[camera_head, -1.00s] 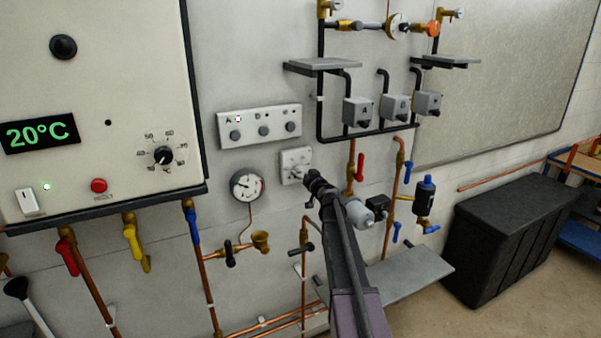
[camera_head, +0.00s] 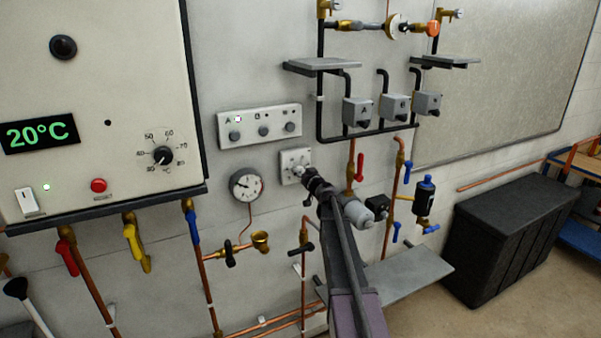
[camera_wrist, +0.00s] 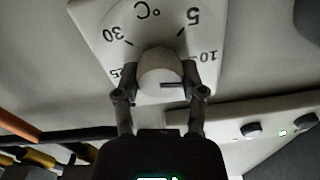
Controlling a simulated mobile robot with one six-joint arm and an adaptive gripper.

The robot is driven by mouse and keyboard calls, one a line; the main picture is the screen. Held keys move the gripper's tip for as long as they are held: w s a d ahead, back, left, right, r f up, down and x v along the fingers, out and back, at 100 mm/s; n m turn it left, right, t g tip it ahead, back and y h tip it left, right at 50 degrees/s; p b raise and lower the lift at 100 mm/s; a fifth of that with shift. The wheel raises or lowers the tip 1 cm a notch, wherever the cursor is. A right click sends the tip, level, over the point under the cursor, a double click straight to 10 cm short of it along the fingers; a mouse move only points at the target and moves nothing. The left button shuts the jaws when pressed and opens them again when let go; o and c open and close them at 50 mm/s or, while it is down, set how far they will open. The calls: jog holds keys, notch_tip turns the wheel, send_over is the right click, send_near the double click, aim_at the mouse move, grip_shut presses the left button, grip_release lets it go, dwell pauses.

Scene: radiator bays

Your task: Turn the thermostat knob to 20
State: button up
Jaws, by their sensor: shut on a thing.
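The thermostat is a white square plate (camera_head: 290,155) on the wall, right of the round gauge. The wrist view shows its dial face (camera_wrist: 100,20) upside down, with 5, 10, 25, 30 and °C readable. The rest of the scale is hidden behind the knob and my gripper. The pale round knob (camera_wrist: 158,68) sits between the two fingers of my gripper (camera_wrist: 160,82), which is shut on it. A short dark bar shows at the knob's lower right, by the right finger. The head view also shows my gripper (camera_head: 311,179) at the plate.
A boiler panel (camera_head: 95,90) at left has a green 20°C display (camera_head: 38,133) and its own dial (camera_head: 163,156). A switch plate (camera_head: 260,127) is above the thermostat, a gauge (camera_head: 246,185) left. Pipes and valves surround my arm; a grey shelf (camera_head: 405,275) is below right.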

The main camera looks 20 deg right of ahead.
jog(key=shift+m, duration=0.4)
jog(key=m, duration=0.9)
jog(key=shift+d+m, duration=0.1)
jog(key=shift+m, duration=0.3)
jog(key=m, duration=0.5)
jog(key=shift+f+m, duration=0.1)
jog(key=shift+m, duration=0.2)
jog(key=m, duration=0.5)
jog(key=shift+w+b, duration=0.1)
jog(key=shift+b, duration=0.2)
jog(key=shift+m, duration=0.4)
jog(key=o, duration=1.2)
jog(key=shift+c, duration=0.2)
